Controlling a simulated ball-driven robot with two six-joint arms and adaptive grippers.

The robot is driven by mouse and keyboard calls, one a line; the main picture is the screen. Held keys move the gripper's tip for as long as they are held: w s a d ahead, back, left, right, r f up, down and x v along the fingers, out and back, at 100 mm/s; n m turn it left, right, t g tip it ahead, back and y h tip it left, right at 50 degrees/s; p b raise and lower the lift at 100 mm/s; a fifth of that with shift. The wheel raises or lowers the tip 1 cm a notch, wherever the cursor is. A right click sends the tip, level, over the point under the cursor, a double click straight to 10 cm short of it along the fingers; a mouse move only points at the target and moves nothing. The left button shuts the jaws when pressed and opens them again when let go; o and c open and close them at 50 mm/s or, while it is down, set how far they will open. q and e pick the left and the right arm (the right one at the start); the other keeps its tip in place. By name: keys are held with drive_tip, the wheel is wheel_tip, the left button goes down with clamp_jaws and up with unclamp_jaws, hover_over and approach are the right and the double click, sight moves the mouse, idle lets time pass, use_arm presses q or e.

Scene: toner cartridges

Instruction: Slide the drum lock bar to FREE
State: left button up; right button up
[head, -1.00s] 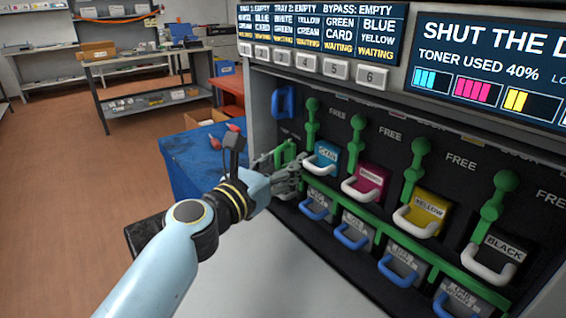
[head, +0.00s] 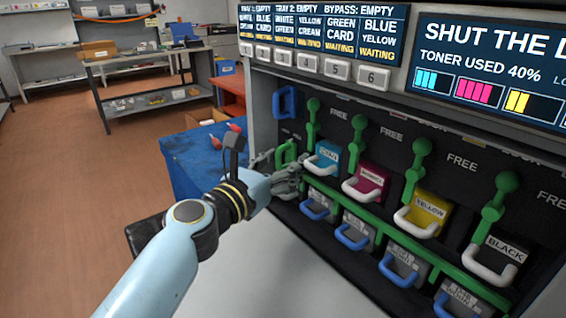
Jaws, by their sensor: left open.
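The drum lock bar (head: 385,232) is a long green bar. It runs across the printer's open front, below the toner cartridges and above the blue-handled drum units. A green upright handle (head: 288,151) stands at its left end. My left gripper (head: 276,168) is open at this handle, with fingers showing on its left and its lower right. I cannot tell whether they touch it. FREE is printed higher on the dark panel, by the green levers. The bar's own marks are not readable. My right gripper is not in view.
Cyan (head: 326,157), magenta (head: 371,177), yellow (head: 430,208) and black (head: 507,249) cartridges with white handles stick out close to the bar. Green levers (head: 418,160) hang above them. A blue-covered table (head: 190,160) stands left of the printer. The floor at left is clear.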

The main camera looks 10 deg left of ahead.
use_arm(q)
drive_tip(key=shift+s, duration=0.1)
drive_tip(key=v, duration=0.7)
drive_tip(key=shift+p, duration=0.3)
idle(0.5)
idle(0.3)
